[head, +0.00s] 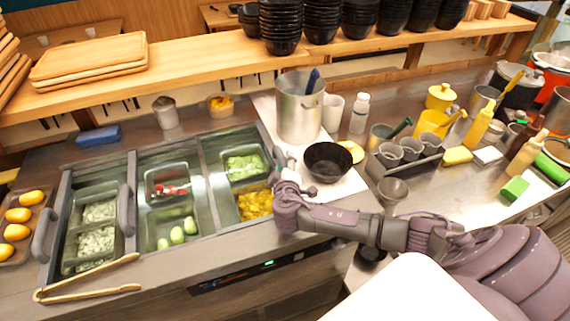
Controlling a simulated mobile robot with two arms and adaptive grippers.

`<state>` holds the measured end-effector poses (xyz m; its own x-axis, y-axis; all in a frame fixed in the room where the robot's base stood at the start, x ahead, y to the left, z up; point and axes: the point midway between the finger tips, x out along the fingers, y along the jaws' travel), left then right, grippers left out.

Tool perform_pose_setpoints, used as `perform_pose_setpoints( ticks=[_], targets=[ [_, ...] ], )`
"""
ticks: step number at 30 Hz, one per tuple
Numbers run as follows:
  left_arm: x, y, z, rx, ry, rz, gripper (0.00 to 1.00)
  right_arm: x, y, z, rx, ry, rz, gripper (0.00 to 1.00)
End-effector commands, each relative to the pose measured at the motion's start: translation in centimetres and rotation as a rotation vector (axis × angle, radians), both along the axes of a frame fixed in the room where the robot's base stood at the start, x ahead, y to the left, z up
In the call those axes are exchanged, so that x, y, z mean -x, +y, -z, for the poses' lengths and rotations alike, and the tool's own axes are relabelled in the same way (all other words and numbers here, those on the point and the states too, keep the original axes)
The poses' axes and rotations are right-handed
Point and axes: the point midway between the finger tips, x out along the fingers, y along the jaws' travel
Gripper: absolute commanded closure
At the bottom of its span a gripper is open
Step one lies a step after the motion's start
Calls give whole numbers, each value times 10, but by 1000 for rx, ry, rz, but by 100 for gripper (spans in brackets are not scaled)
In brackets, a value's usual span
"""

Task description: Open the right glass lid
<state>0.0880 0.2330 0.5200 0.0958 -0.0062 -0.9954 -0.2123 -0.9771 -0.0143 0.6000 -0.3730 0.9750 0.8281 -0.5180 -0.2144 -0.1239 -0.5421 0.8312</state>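The topping counter has three framed bays. The right glass lid (232,146) appears to lie flat over the right bay, with green cubes and yellow pieces visible below it; the clear glass is hard to make out. A grey handle (281,160) is at the right side of this bay, partly hidden by my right gripper (283,178). The gripper is right at the handle, above the bay's right edge; whether it touches the handle and how its fingers stand cannot be told. My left gripper is out of view.
A black bowl (327,161) and a steel pot (300,108) stand close behind and right of my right gripper. Wooden tongs (88,284) lie at the front left. A grey cup holder (404,160) stands farther right. A shelf with stacked black bowls (280,22) runs along the back.

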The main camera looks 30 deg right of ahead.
Motion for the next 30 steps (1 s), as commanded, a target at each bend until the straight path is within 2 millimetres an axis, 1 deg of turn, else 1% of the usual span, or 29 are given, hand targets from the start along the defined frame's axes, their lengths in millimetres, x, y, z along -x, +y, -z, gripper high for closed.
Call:
perform_pose_setpoints(
  ticks=[1,6,9,18,22,26,29,30],
  targets=[
    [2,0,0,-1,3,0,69,0,0,0,0,0,0,57],
    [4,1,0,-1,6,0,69,0,0,0,0,0,0,86],
    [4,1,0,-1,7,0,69,0,0,0,0,0,0,100],
    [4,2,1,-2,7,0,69,0,1,0,-1,1,-1,100],
    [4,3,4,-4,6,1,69,-2,9,2,-3,-1,-2,100],
    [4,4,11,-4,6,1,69,-7,32,3,-8,-2,-6,100],
    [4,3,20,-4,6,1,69,-13,56,4,-13,-4,-8,100],
    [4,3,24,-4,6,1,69,-15,67,4,-12,-4,-9,100]
  ],
)
